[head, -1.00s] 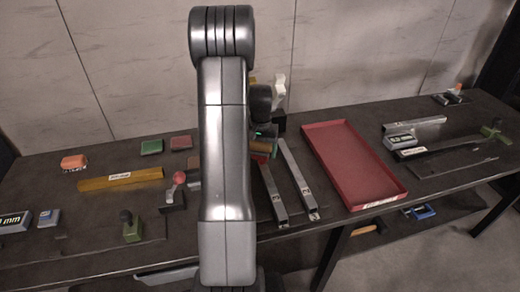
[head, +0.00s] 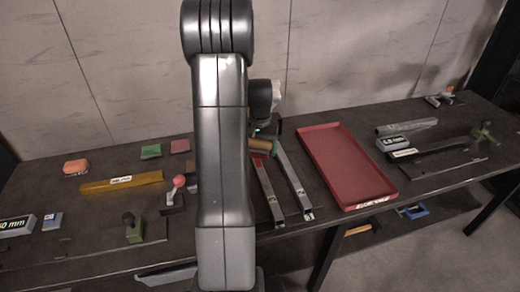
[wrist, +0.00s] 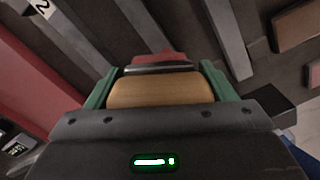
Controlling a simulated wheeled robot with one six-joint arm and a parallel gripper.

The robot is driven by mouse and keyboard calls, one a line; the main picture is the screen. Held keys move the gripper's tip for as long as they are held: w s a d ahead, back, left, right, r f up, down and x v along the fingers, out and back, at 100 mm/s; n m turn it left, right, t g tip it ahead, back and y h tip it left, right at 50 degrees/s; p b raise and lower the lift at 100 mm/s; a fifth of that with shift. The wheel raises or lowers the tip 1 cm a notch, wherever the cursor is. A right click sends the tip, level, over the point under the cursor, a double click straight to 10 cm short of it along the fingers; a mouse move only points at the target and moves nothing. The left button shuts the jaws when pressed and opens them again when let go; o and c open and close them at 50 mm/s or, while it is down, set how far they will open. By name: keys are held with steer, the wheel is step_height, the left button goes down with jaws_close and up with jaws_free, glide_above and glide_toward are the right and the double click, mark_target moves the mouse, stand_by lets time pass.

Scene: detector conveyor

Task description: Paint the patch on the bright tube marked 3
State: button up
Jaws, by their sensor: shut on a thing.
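My gripper (wrist: 160,88) is shut on a brush-like tool with a wooden handle (wrist: 160,90), a dark band and a red tip (wrist: 160,57). In the head view the handle (head: 262,146) shows beside my arm, over the far part of the tubes. A grey tube (head: 269,190) lies under the tool; its end mark is too small to read. The tube to its right (head: 292,182) carries a 2 in the wrist view (wrist: 70,35). Another tube (wrist: 228,40) shows there, hidden behind my arm in the head view. No patch is clear, nor whether the tip touches a tube.
A red tray (head: 391,190) lies right of the tubes. Left of my arm are a yellow bar (head: 122,182), colored blocks and a red-knobbed stand (head: 175,195). Grey parts and a black bar (head: 440,147) lie at the right. The bench front edge runs below the tubes.

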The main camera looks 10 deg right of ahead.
steer(key=shift+r+p, duration=0.5)
steer(key=shift+r, duration=0.65)
steer(key=shift+f, duration=0.1)
